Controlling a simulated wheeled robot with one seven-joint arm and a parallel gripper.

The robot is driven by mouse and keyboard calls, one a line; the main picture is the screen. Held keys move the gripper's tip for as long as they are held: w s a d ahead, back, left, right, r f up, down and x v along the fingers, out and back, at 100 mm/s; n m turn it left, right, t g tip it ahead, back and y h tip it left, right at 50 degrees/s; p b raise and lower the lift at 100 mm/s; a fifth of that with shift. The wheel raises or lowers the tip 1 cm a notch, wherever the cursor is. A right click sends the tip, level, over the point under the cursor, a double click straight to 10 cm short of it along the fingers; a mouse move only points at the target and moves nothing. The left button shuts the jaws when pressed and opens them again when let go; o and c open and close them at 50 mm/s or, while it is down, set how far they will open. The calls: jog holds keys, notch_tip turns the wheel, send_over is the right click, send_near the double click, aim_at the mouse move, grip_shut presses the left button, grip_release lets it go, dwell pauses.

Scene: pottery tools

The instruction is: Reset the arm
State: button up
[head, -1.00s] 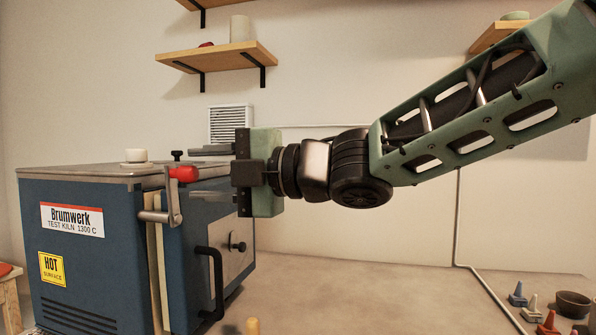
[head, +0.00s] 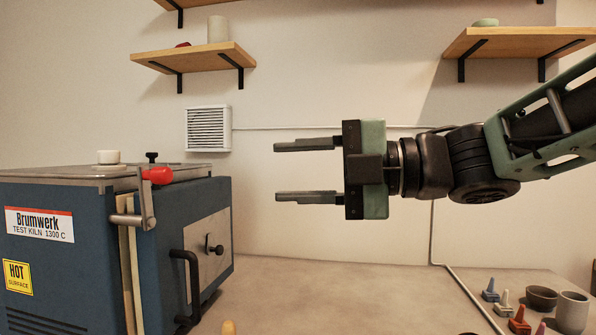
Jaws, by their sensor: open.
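My gripper (head: 308,171) is in the middle of the head view, pointing left. Its two grey fingers are spread apart, one above the other, with nothing between them. It hangs in the air in front of the wall, to the right of the blue kiln (head: 90,240) and apart from it. My arm reaches in from the right edge. The kiln has a latch lever with a red knob (head: 157,176) and a black door handle (head: 187,285).
Wooden shelves (head: 190,57) are on the wall at upper left and upper right (head: 515,42). Several small colored cones (head: 519,320), a dark bowl (head: 541,298) and a grey cup (head: 572,312) stand at lower right. The table between kiln and cones is largely clear.

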jog(key=w+d+f+m+t+h+p, duration=0.2)
jog(key=f+m+h+p, duration=0.25)
jog(key=m, duration=0.35)
jog(key=w+d+f+m+t+h+p, duration=0.1)
jog(key=d+f+m+t+h+p, duration=0.15)
jog(key=f+m+h, duration=0.5)
jog(key=s+d+f+m+g+h+p, duration=0.2)
jog(key=s+d+f+m+g, duration=0.1)
jog(key=s, duration=0.7)
jog(key=s+d+f+m+g+h+p, duration=0.2)
jog(key=s+f+m+g, duration=0.4)
jog(key=s, duration=0.4)
jog(key=shift+s+d, duration=0.25)
jog(key=shift+d, duration=0.2)
jog(key=shift+r, duration=0.1)
